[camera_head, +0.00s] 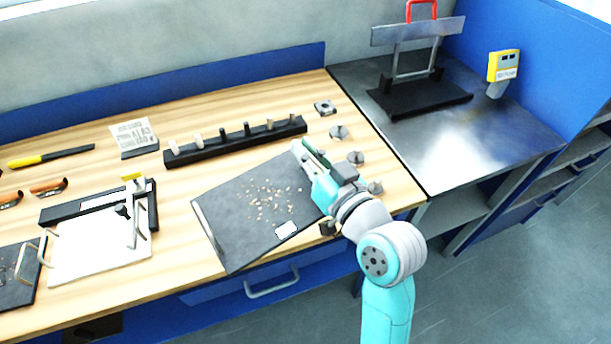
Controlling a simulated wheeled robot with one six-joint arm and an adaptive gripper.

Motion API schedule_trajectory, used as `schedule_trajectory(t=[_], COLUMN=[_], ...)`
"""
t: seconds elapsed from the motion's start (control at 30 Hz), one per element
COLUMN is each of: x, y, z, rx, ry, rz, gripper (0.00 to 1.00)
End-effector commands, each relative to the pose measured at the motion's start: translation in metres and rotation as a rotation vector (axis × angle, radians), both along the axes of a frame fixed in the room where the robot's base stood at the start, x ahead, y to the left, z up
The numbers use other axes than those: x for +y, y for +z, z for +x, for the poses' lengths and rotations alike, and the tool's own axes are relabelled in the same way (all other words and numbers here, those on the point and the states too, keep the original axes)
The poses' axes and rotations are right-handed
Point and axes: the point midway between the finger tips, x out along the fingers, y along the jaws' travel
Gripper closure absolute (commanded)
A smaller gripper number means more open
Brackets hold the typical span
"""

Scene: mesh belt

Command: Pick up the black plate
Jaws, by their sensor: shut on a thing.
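The black plate (237,208) is a dark grey-black rectangular sheet near the front edge of the wooden bench. Pale crumbs (265,200) are scattered on its surface, and a small white label (286,229) is near its front right edge. A thin handle-like bar runs along its left side. My gripper (312,160) is at the plate's right side, near its back right corner, and is shut on it. The fingertips are partly hidden by the gripper body. I cannot tell whether the plate rests on the bench or is slightly raised.
Behind the plate is a black rack (235,143) with several pegs. Several small metal discs (339,132) lie close to my gripper on the right. A white plate (85,262) and a black clamp frame (75,209) are at left. A metal bench (460,150) holds a stand.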

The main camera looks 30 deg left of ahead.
Motion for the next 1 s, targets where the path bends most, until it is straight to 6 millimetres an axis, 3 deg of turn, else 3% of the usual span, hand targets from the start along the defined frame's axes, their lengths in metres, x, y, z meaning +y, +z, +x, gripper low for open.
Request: schedule_trajectory(t=[0.03,0.13,0.4,0.63,1.0], x=[0.0,0.0,0.0,0.0,0.0], y=[0.02,0.048,0.103,0.128,0.136], z=[0.0,0.0,0.0,0.0,0.0], rx=[-0.009,-0.009,-0.006,-0.003,-0.001], ry=[0.001,0.001,0.001,0.001,0.001], rz=[0.007,0.007,0.004,0.002,0.002], gripper=[1.0,1.0,1.0,1.0,1.0])
